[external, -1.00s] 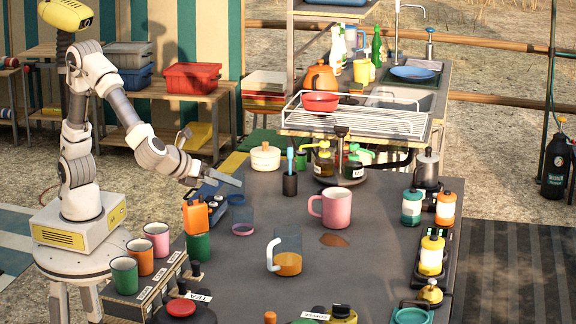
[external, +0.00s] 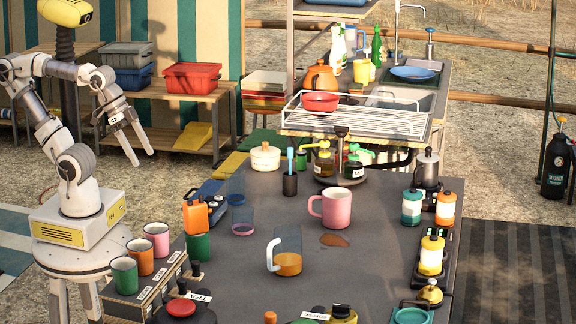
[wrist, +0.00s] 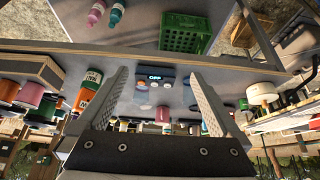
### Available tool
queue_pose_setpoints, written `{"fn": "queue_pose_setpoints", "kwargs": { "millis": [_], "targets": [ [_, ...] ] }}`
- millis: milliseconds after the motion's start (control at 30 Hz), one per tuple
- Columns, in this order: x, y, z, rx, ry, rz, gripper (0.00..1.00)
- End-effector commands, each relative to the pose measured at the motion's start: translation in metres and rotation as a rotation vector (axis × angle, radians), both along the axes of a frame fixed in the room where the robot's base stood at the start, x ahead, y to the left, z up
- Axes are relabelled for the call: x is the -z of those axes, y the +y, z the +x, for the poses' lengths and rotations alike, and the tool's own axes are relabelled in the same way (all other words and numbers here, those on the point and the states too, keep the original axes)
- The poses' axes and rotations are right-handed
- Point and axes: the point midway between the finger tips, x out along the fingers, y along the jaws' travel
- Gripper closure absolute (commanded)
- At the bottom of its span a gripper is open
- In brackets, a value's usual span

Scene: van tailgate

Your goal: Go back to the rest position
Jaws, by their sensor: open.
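My gripper (external: 142,146) is open and empty in the external view. It hangs in the air left of the dark table (external: 225,285), with its fingers pointing down and to the right. My arm is folded back above its white base. In the wrist view the two fingers of my gripper (wrist: 165,100) stand wide apart with nothing between them. A dark device with a lit display (wrist: 154,78) shows beyond them.
The table holds a pink mug (external: 337,208), a glass mug with amber liquid (external: 286,258), an orange container (external: 195,216) and several cups and bottles. A wooden bench with a red bin (external: 192,77) stands behind my gripper. The air around the gripper looks clear.

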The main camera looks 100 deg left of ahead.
Motion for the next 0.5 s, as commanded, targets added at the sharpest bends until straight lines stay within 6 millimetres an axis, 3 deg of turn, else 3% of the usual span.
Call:
{"fn": "queue_pose_setpoints", "kwargs": {
  "millis": [33,500],
  "targets": [
    [-0.022,0.000,0.001,0.005,0.007,0.006,0.00],
    [-0.136,0.000,0.002,0.007,0.010,0.010,0.00]
  ]
}}
